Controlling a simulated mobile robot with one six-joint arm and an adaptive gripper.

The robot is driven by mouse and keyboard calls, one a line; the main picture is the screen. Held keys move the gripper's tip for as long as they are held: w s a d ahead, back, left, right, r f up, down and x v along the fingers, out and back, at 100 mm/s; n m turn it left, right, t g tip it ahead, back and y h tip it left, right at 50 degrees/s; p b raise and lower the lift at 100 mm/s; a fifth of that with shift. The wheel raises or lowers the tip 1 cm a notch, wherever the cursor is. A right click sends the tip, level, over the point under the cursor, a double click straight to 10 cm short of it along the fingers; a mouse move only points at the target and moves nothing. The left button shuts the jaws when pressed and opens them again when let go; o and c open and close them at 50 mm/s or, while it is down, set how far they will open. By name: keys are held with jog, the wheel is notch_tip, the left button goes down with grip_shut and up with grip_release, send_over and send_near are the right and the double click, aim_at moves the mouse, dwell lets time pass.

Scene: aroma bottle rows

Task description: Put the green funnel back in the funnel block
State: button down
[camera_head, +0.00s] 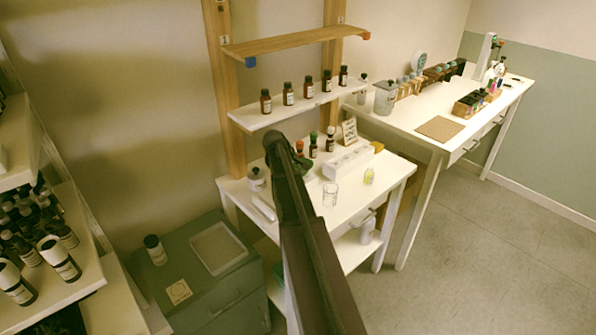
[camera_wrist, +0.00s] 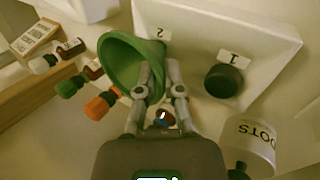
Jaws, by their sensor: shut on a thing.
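The green funnel (camera_wrist: 121,58) is in the fingers of my gripper (camera_wrist: 160,80) in the wrist view, its wide mouth tilted to the left. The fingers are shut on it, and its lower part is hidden. In the head view the white funnel block (camera_head: 347,162) is on the small table, and my arm hides most of the gripper.
Bottles with orange (camera_wrist: 99,106) and green (camera_wrist: 68,88) caps stand left of the funnel. A labelled white container (camera_wrist: 248,143) is at lower right. A glass beaker (camera_head: 330,194) stands in front of the block. A shelf (camera_head: 299,104) with several brown bottles hangs above.

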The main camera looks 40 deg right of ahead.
jog(key=shift+f+b, duration=0.3)
jog(key=shift+b, duration=0.05)
jog(key=shift+f, duration=0.1)
jog(key=c, duration=0.8)
grip_release()
jog(key=shift+o, duration=0.2)
jog(key=shift+r, duration=0.25)
jog(key=shift+a+r+p, duration=0.25)
jog(key=shift+r+p, duration=0.4)
jog(key=shift+p, duration=0.2)
jog(key=a, duration=1.2)
jog(key=shift+s+a, duration=0.1)
jog(key=shift+s, duration=0.25)
